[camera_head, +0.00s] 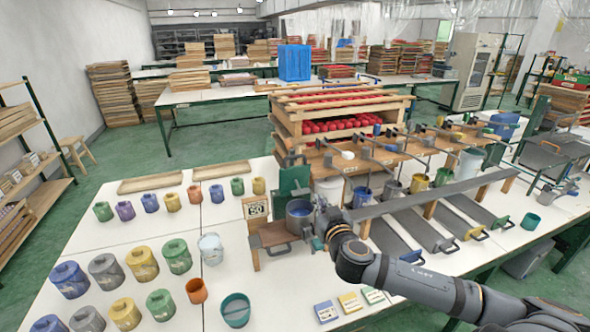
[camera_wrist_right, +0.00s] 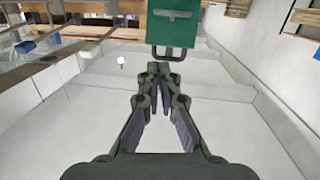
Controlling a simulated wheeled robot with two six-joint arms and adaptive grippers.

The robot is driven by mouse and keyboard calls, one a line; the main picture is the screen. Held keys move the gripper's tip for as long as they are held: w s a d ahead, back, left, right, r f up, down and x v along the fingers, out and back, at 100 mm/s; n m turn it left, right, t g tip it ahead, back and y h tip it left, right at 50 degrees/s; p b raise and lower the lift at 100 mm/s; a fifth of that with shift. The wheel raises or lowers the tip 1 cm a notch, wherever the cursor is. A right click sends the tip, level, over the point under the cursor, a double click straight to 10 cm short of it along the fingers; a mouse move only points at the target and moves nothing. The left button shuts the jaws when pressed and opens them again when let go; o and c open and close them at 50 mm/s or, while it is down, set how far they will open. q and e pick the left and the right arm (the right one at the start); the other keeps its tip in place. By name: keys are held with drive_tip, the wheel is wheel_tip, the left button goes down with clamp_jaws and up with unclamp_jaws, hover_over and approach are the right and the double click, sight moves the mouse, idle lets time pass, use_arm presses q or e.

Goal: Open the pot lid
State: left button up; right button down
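A blue-grey pot (camera_head: 300,218) stands upright on the wooden stand at the table's middle; whether its top is a lid or an open mouth I cannot tell. My right gripper (camera_head: 322,212) is just right of it in the head view, partly hidden by my wrist. In the right wrist view my right gripper (camera_wrist_right: 160,76) has its fingertips together with nothing between them. Several coloured pots with lids, such as a blue one (camera_head: 69,281) and a green one (camera_head: 177,258), stand at the left, away from the gripper. My left gripper is out of view.
A green block (camera_head: 291,181) stands behind the pot and shows ahead of the fingertips in the right wrist view (camera_wrist_right: 175,30). A card marked 50 (camera_head: 257,210) stands left of the pot. Long grey trays (camera_head: 402,236) and a wooden rack (camera_head: 340,108) crowd the right and back.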

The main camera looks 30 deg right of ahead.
wheel_tip(320, 180, up, 4)
drive_tip(key=w+a+t+y, duration=0.1)
drive_tip(key=w+a+t, duration=0.1)
drive_tip(key=w, duration=0.1)
drive_tip(key=b, duration=0.1)
approach(289, 158)
drive_tip(key=shift+n, duration=0.3)
drive_tip(key=p+x, duration=0.3)
drive_tip(key=x, duration=0.3)
drive_tip(key=shift+w+p, duration=0.15)
drive_tip(key=shift+p, duration=0.15)
drive_tip(key=shift+w+d, duration=0.15)
drive_tip(key=shift+w, duration=0.1)
